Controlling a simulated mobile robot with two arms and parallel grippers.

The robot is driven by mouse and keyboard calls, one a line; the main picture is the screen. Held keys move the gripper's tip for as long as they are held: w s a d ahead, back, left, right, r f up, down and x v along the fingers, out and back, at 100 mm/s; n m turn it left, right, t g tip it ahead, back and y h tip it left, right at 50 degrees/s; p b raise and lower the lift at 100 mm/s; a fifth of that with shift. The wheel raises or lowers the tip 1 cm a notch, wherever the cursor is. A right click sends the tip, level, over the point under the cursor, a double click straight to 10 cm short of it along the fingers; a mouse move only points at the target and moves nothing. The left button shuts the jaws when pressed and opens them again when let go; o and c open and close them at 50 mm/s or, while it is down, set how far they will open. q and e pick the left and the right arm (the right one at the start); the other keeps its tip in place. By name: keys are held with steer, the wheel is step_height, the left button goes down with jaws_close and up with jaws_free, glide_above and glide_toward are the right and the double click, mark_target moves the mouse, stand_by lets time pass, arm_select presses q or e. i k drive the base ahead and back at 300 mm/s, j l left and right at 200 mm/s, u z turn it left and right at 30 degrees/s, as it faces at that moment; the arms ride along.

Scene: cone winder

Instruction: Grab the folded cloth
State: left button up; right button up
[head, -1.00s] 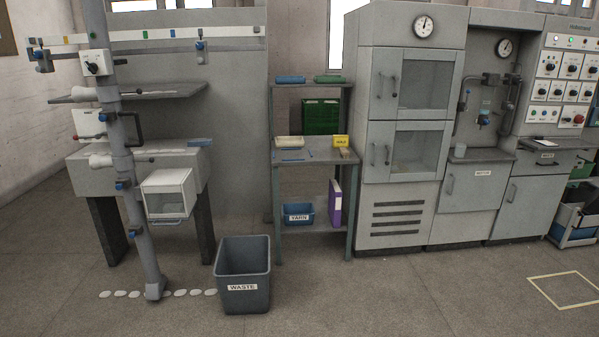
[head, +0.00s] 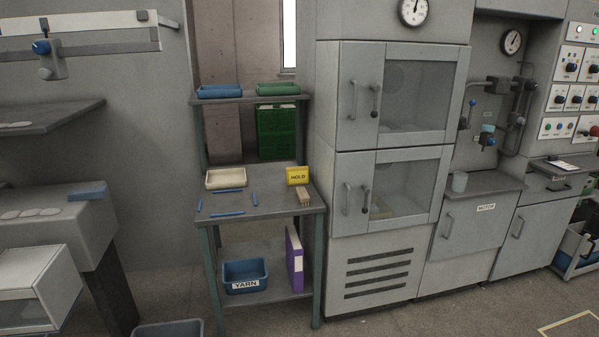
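A flat blue item (head: 87,190) lies on the right end of the grey machine ledge at the left in the head view. It may be the folded cloth, but it is too small to tell for sure. No other thing in view is clearly a cloth. Neither of my grippers shows in the head view.
A shelf rack (head: 265,203) stands ahead with a cream tray, a yellow HOLD sign and a blue YARN bin (head: 245,275). A grey cabinet (head: 385,260) with glass doors is to its right. A waste bin (head: 168,329) is at the bottom edge. Floor shows before the cabinet.

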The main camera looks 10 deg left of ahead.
mark_target(96, 192)
steer(key=i, duration=0.5)
steer(key=i+l, duration=0.15)
steer(key=i, duration=0.3)
steer(key=i+u, duration=0.2)
steer(key=u, duration=0.2)
steer(key=i+l+u, duration=0.1)
steer(key=u, duration=0.25)
steer(key=i+l+u, duration=0.2)
steer(key=u, duration=0.2)
steer(key=i+l+u, duration=0.25)
steer(key=u, duration=0.15)
